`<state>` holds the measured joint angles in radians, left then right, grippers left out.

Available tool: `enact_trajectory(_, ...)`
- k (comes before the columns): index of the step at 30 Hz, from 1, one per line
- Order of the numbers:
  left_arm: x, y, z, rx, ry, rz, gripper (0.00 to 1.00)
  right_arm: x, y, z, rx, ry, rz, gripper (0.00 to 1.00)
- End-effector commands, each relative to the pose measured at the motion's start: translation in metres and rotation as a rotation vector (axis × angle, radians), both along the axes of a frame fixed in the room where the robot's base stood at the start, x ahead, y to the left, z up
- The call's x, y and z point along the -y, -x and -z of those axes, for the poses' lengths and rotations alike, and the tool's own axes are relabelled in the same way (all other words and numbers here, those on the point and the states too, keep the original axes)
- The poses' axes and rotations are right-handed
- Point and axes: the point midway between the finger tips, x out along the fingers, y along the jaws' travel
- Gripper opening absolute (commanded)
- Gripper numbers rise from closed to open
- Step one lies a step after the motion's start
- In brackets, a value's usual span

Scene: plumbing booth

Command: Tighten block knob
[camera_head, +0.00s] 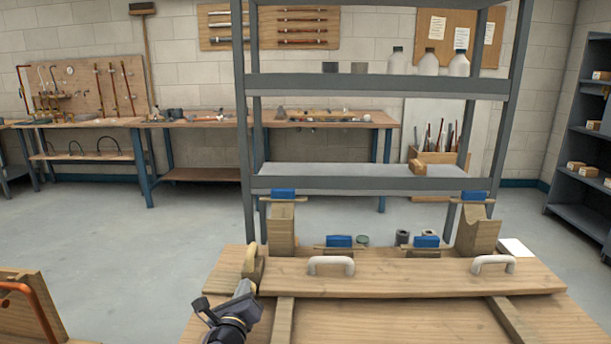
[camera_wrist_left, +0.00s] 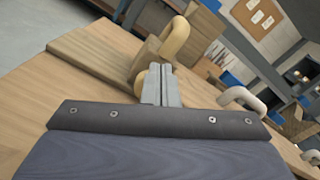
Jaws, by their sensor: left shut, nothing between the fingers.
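A tan, rounded knob (camera_head: 253,262) stands at the left end of the wooden board (camera_head: 420,279) on the bench. In the left wrist view the knob (camera_wrist_left: 176,38) appears as a pale yellow loop-like piece beside a wooden block (camera_wrist_left: 146,62), just beyond my fingertips. My left gripper (camera_head: 244,287) is shut and empty, close in front of the knob. Its grey fingers (camera_wrist_left: 160,82) are together and overlap the lower part of the knob in the wrist view. I cannot tell whether they touch it. My right gripper is not in view.
Two white handles (camera_head: 331,265) (camera_head: 494,263) rise from the board. Notched wooden blocks (camera_head: 281,229) (camera_head: 477,233) with blue pieces (camera_head: 283,194) stand behind it. A grey shelf rack (camera_head: 360,86) is beyond. Open floor (camera_head: 130,232) lies to the left.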

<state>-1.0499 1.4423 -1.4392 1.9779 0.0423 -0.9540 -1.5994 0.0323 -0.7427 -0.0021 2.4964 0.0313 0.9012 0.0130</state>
Motion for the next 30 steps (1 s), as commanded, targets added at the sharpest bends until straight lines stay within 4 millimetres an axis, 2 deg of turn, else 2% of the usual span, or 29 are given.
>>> enact_trajectory(15,0.000,0.002,-0.007,-0.003,0.000,0.002,0.00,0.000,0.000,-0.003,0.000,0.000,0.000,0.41)
enact_trajectory(30,-0.002,0.056,-0.007,-0.001,0.000,0.001,0.00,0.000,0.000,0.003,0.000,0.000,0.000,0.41)
